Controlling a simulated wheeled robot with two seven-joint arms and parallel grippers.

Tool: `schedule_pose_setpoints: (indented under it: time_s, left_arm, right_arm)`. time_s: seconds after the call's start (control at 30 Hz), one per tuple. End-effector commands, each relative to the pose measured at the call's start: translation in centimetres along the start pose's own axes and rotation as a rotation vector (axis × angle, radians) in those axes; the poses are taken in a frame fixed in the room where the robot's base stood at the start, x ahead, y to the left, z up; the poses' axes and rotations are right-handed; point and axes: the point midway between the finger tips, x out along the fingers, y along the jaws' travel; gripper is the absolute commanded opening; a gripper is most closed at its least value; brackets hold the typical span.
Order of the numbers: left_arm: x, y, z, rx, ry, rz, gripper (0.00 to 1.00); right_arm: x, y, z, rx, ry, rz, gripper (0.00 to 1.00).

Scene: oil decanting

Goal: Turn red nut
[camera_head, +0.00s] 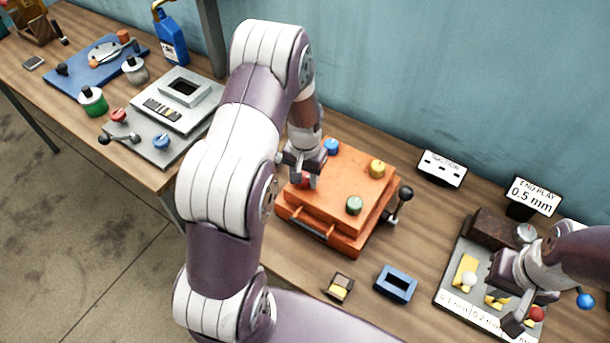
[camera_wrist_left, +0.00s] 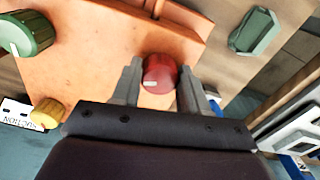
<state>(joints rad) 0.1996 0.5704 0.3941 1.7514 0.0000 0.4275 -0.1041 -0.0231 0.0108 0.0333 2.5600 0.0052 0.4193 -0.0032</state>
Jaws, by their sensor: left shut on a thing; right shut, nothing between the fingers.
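The red nut (camera_wrist_left: 160,74) is a round red knob with a white mark, on top of the orange box (camera_head: 352,199). In the left wrist view it sits between the two fingers of my left gripper (camera_wrist_left: 158,85), which is shut on it. In the head view my left gripper (camera_head: 303,180) points down at the near left corner of the box, and the red nut (camera_head: 304,181) is partly hidden by the fingers. My right gripper (camera_head: 507,310) is shut and empty, over the grey tray at the right.
The box also carries a blue knob (camera_head: 332,147), a yellow knob (camera_head: 377,168) and a green knob (camera_head: 354,205). A black-knobbed lever (camera_head: 402,201) stands at its right. A blue frame (camera_head: 396,284) and a small dark box (camera_head: 339,287) lie in front. A grey tray (camera_head: 455,290) is at right.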

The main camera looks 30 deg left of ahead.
Motion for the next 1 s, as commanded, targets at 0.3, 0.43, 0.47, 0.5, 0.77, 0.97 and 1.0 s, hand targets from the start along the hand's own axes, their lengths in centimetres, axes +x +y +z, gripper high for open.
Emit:
schedule_pose_setpoints:
  time_s: [0.3,0.43,0.47,0.5,0.77,0.97,1.0]
  left_arm:
    - [-0.18,-0.09,-0.35,0.296,0.011,-0.003,0.13]
    - [-0.19,-0.10,-0.37,0.419,0.011,-0.004,0.13]
    - [-0.20,-0.11,-0.38,0.447,0.011,-0.004,0.13]
    - [-0.20,-0.11,-0.39,0.483,0.011,-0.004,0.13]
    - [-0.21,-0.13,-0.39,0.694,0.010,-0.005,0.13]
    - [-0.20,-0.13,-0.39,0.809,0.010,-0.005,0.13]
    - [-0.19,-0.13,-0.39,0.826,0.010,-0.005,0.13]
  right_arm:
    - [0.20,0.00,0.02,0.000,0.000,0.000,0.00]
    - [0.26,0.00,0.03,0.000,0.000,0.000,0.00]
    - [0.27,0.00,0.03,0.000,0.000,0.000,0.00]
    - [0.29,0.00,0.03,0.000,0.000,0.000,0.00]
    - [0.38,0.00,0.05,0.000,0.000,0.000,0.00]
    - [0.42,0.00,0.05,0.000,0.000,0.000,0.00]
    - [0.43,0.00,0.05,0.000,0.000,0.000,0.00]
